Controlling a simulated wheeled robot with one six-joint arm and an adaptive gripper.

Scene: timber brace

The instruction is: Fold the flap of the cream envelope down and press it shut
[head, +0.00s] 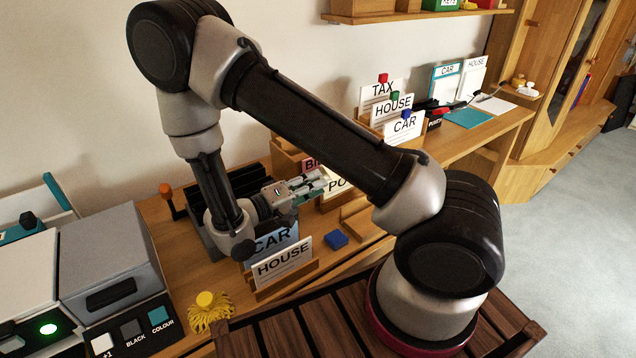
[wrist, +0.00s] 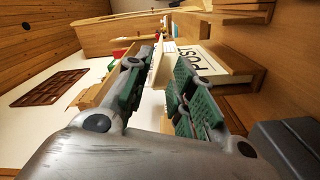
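I cannot pick out the cream envelope or its flap with certainty in either view. My gripper (head: 318,183) is in front of the wall, beside the upright card lettered POST, which is partly covered in the head view. In the wrist view my gripper (wrist: 172,62) has its two green-padded fingers apart, with a gap between them. A pale cream strip (wrist: 157,68) shows in or behind that gap; I cannot tell whether it is an envelope edge or a wooden part, or whether a finger touches it. The POST card (wrist: 205,64) stands right of the fingers.
CAR and HOUSE cards stand in a wooden holder (head: 286,279) below my gripper. A small blue block (head: 336,239) lies on the desk. A grey machine (head: 108,258) stands at left. TAX, HOUSE and CAR cards (head: 383,92) stand behind my arm. A yellow tasselled thing (head: 209,315) lies in front.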

